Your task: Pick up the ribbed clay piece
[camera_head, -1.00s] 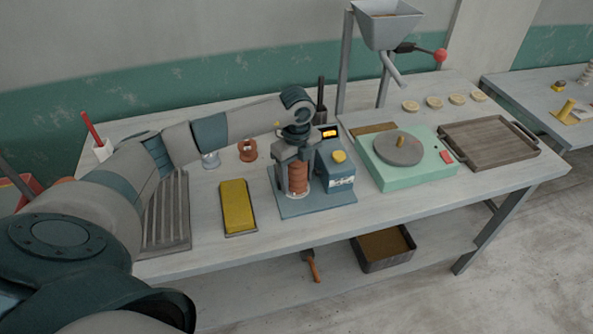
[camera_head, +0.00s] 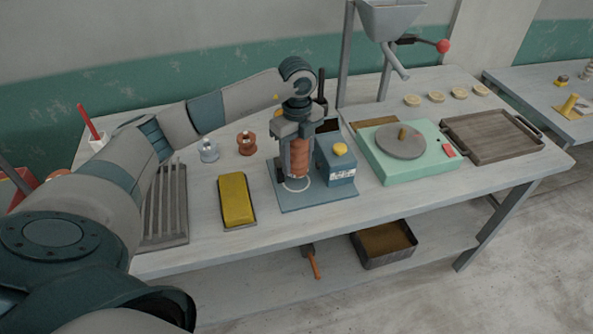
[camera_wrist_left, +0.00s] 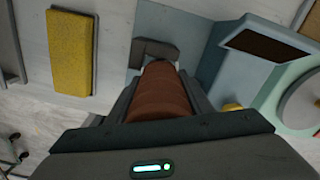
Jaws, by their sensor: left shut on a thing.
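The ribbed clay piece (camera_head: 299,158) is a reddish-brown upright cylinder with ridges. My left gripper (camera_head: 297,150) comes down from above and is shut on it. The piece hangs over the blue plate of the weighing device (camera_head: 318,196), and a pale ring shows on the plate beneath it. In the left wrist view the clay piece (camera_wrist_left: 160,95) lies between the fingers of my left gripper (camera_wrist_left: 160,103). Its upper end is hidden by the gripper. My right gripper is not in view.
A yellow block (camera_head: 237,200) lies left of the device, with a grey slatted rack (camera_head: 167,210) further left. A reddish spool (camera_head: 246,143) stands behind. To the right are a green turntable unit (camera_head: 408,170) and a wooden tray (camera_head: 492,137). The front table strip is clear.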

